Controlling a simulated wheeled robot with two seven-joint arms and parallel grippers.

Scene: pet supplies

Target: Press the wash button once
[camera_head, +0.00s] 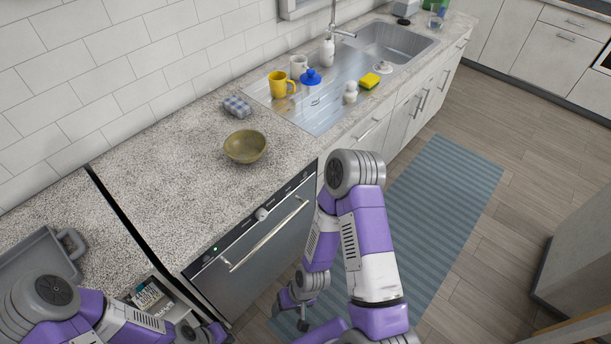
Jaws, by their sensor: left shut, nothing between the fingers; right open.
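The dishwasher (258,260) has a dark control panel along its top edge, with a round silver knob (262,214) and a small green light (216,249) at its left part. Small marks lie along the panel, but I cannot tell which one is the wash button. My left gripper (190,331) is low at the bottom edge, left of and below the panel, partly cut off and shut with nothing seen in it. My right gripper (302,320) hangs low in front of the dishwasher, open and empty. Neither gripper touches the panel.
The dishwasher's handle bar (265,235) sticks out below the panel. An olive bowl (245,146) and a checked cloth (237,106) are on the counter above. A grey tray (42,262) and an open drawer (160,299) are at left. A striped rug (445,190) covers the floor.

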